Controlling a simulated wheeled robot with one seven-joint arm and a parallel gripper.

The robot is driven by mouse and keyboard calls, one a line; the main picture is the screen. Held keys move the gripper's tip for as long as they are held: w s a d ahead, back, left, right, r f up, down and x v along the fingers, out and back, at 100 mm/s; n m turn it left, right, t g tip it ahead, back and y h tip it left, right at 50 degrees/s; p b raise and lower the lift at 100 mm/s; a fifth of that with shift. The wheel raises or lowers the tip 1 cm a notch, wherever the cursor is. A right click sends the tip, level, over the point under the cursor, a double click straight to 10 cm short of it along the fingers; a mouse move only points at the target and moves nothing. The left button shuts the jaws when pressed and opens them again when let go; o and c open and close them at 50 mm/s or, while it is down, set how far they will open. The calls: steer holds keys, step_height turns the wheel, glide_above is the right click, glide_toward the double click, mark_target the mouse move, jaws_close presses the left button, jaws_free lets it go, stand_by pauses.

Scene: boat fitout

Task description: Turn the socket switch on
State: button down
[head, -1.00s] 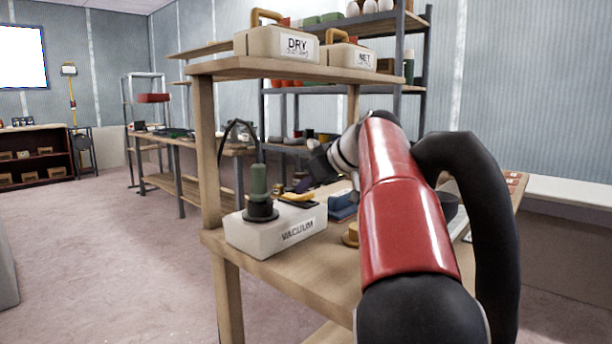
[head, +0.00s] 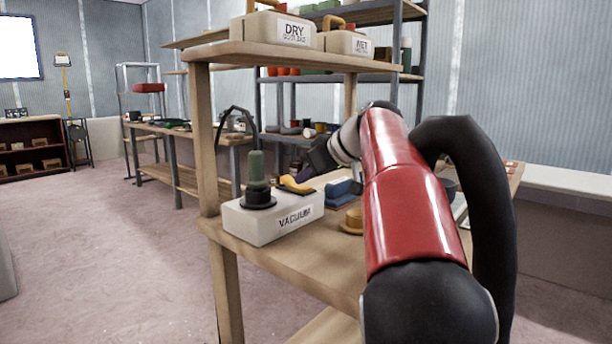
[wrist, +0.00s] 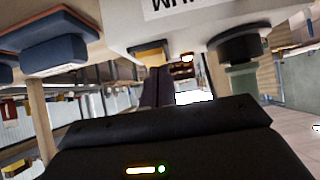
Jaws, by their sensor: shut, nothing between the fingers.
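The white box marked VACUUM (head: 270,222) sits on the near left of the wooden bench, a dark green plug (head: 257,168) upright in the black round socket (head: 259,200) on top. A yellow lever (head: 297,184), apparently the switch, lies beside the socket on the box top. My gripper (head: 303,173) is shut and empty, just behind the lever in the head view. In the wrist view, which is upside down, its dark fingers (wrist: 157,87) point close to the yellow lever (wrist: 150,58). I cannot tell whether they touch it. The socket (wrist: 238,47) is beside them.
A wooden shelf (head: 230,50) with DRY and WET boxes stands overhead on a post (head: 204,140).

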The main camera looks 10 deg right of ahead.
steer(key=shift+r+p, duration=0.5)
steer(key=shift+r, duration=0.15)
steer(key=v, duration=0.7)
steer(key=shift+s+d+r, duration=0.2)
steer(key=shift+s+d, duration=0.05)
steer(key=shift+s, duration=0.05)
